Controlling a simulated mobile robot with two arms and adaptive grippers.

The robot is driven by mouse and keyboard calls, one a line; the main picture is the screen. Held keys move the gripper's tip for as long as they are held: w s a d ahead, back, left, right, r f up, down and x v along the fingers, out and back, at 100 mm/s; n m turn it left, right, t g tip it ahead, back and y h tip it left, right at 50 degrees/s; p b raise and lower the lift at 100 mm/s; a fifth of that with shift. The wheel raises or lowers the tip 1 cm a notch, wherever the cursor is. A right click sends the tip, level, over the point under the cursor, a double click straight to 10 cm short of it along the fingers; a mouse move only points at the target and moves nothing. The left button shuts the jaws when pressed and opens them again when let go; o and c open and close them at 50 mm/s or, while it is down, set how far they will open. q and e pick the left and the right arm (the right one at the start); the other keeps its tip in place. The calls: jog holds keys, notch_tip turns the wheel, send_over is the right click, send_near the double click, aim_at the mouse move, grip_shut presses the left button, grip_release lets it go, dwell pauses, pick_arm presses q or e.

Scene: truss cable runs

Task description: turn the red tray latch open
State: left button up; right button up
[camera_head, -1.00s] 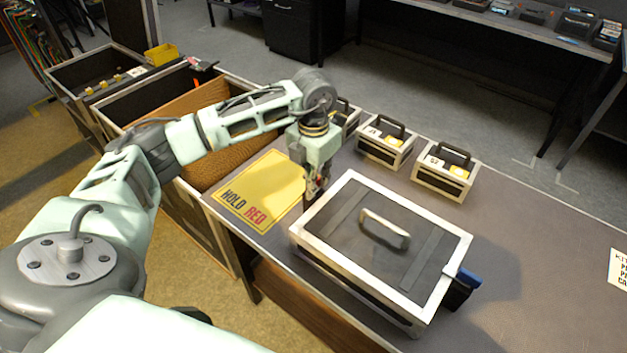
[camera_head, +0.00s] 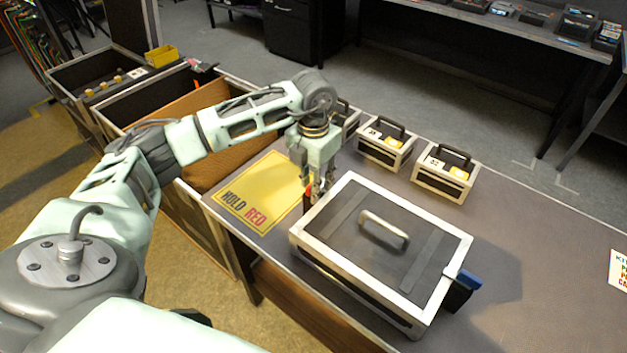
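The lidded tray case (camera_head: 342,262) with a pale frame, dark lid and metal handle stands on the grey table. A small red part (camera_head: 307,196), seemingly the red latch, shows at its far left side and is mostly hidden. My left gripper (camera_head: 313,194) points down there, fingers spread apart, with the red part at or between the fingertips. I cannot tell whether they touch it. A blue latch (camera_head: 468,279) sticks out from the case's right side. My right gripper is not in view.
A yellow "HOLD RED" sign (camera_head: 262,187) lies left of the case. Small handled boxes (camera_head: 383,145) (camera_head: 444,173) stand behind it. Open bins (camera_head: 150,100) are at the left. The table to the right is mostly clear.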

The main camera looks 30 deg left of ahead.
pick_arm(q)
jog(key=shift+r, duration=0.2)
notch_tip(320, 180, up, 12)
jog(key=shift+f, duration=0.2)
jog(key=shift+s+f, duration=0.1)
dwell(0.6)
